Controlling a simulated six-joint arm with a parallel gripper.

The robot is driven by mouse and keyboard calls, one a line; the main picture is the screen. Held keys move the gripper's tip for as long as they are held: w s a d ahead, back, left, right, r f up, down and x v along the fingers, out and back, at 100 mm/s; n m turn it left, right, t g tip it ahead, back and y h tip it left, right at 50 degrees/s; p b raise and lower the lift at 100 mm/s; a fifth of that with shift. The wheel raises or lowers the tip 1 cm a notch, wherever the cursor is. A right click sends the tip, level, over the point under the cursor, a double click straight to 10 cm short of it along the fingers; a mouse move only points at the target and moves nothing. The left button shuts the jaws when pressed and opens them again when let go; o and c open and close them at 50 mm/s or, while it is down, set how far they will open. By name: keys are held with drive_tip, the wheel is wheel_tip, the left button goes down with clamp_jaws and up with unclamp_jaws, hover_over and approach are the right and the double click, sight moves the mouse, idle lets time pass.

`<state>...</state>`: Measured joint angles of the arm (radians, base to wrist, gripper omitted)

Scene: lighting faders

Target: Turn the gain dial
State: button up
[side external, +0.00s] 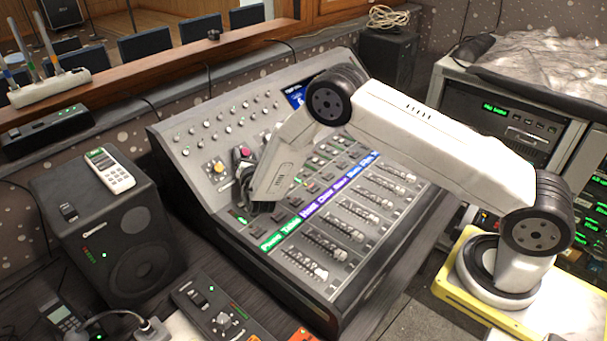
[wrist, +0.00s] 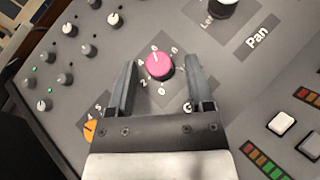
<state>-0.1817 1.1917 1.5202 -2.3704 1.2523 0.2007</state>
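The pink-topped dial (wrist: 159,64) sits on the grey panel with a printed number scale around it. A label beginning with "G" shows below it to the right, mostly hidden by my gripper. My gripper (wrist: 161,72) is open, with one dark finger on each side of the dial and visible gaps between fingers and dial. In the side view my gripper (side external: 241,163) is over the upper panel of the mixing console (side external: 192,90), and the dial is partly hidden there.
An orange knob (wrist: 90,128) lies to the lower left, partly covered by my gripper. Several small knobs stand at left. White buttons (wrist: 282,124) and level lights are at lower right. Fader rows (side external: 340,225) cover the lower console.

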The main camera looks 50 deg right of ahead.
clamp_jaws()
drive_tip(key=shift+a+r+m+g+h, duration=0.1)
drive_tip(key=shift+m+g+h, duration=0.2)
drive_tip(key=shift+m+h, duration=0.15)
drive_tip(key=shift+w+a+m+g+h, duration=0.15)
drive_tip(key=shift+m+g+h, duration=0.5)
drive_tip(key=shift+m+g, duration=0.9)
drive_tip(key=shift+t, duration=0.25)
drive_tip(key=shift+o, duration=1.1)
unclamp_jaws()
